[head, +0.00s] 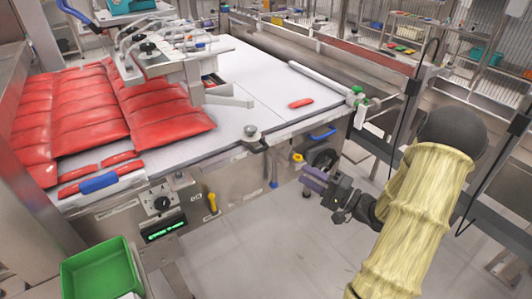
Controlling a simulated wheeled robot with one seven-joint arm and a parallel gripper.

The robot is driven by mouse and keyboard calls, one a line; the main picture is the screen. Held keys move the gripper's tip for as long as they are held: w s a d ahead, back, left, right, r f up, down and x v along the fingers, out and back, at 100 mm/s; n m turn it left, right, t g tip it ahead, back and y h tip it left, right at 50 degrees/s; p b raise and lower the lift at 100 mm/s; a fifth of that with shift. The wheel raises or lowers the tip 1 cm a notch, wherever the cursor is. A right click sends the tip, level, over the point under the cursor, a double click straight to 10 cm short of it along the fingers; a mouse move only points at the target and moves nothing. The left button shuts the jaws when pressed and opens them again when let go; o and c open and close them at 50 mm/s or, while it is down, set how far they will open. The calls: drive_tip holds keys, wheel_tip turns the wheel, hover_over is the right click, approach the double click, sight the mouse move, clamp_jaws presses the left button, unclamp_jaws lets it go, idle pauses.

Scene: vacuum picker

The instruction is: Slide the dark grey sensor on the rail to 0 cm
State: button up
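The rail (300,126) with pale markings runs along the front edge of the white machine table, right of its middle. A grey sensor (251,131) with a rounded top sits at the rail's left end. The scale figures are too small to read, so I cannot tell its position in cm. My gripper (313,180) has purple-grey fingers, which look apart with nothing between them. It is in front of the machine, below and right of the sensor, and clear of it.
Red packs (105,110) fill the table's left. A loose red pack (301,103) lies near the right end. A blue handle (323,134) and yellow knobs are on the machine front near my gripper. A green bin (100,275) stands at front left. The floor below my gripper is clear.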

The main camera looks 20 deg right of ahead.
approach(257, 144)
drive_tip(key=w+a+r, duration=0.2)
drive_tip(key=w+a, duration=0.1)
drive_tip(key=a, duration=0.2)
drive_tip(key=shift+s, duration=0.15)
drive_tip(key=shift+f, duration=0.1)
clamp_jaws()
